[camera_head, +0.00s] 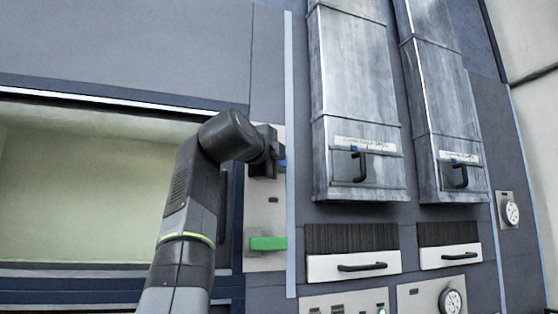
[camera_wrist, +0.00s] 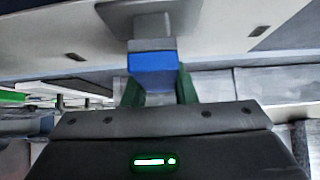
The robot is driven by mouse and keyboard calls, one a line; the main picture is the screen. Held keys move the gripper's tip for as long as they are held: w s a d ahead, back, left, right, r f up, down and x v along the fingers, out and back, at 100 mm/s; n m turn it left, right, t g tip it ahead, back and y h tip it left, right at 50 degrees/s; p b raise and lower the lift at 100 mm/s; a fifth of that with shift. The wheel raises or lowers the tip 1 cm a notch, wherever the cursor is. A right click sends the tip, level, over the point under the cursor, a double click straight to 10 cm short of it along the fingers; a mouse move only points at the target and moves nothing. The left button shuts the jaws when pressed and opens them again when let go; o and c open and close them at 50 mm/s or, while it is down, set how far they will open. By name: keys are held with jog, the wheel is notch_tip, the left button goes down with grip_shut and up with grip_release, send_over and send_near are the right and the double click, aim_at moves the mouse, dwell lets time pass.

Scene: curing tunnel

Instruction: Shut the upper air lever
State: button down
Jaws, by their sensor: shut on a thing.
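The upper air lever shows as a blue block on a grey mount in the wrist view (camera_wrist: 152,66), and a bit of its blue shows in the head view (camera_head: 283,164). My gripper (camera_head: 272,162) is at this lever, on the pale panel right of the window. In the wrist view the two green fingers of my gripper (camera_wrist: 159,88) stand on either side of the blue block and are shut on it. In the head view my gripper hides most of the lever, so its angle is hard to tell.
A green lever (camera_head: 268,243) lies level lower on the same pale panel (camera_head: 262,207). To the right are two metal ducts (camera_head: 357,95) with black handles, drawers (camera_head: 353,266) below them, and a gauge (camera_head: 453,301). A wide window (camera_head: 85,190) fills the left.

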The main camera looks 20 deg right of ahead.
jog(key=shift+w+f, duration=0.1)
jog(key=c, duration=1.2)
grip_release()
jog(key=shift+o, duration=0.2)
jog(key=b+v, duration=0.4)
jog(key=v, duration=0.9)
jog(key=shift+s+a, duration=0.25)
jog(key=shift+s, duration=0.05)
jog(key=p+x, duration=0.4)
jog(key=x, duration=0.9)
jog(key=shift+w+d, duration=0.25)
jog(key=shift+d, duration=0.05)
jog(key=shift+a, duration=0.1)
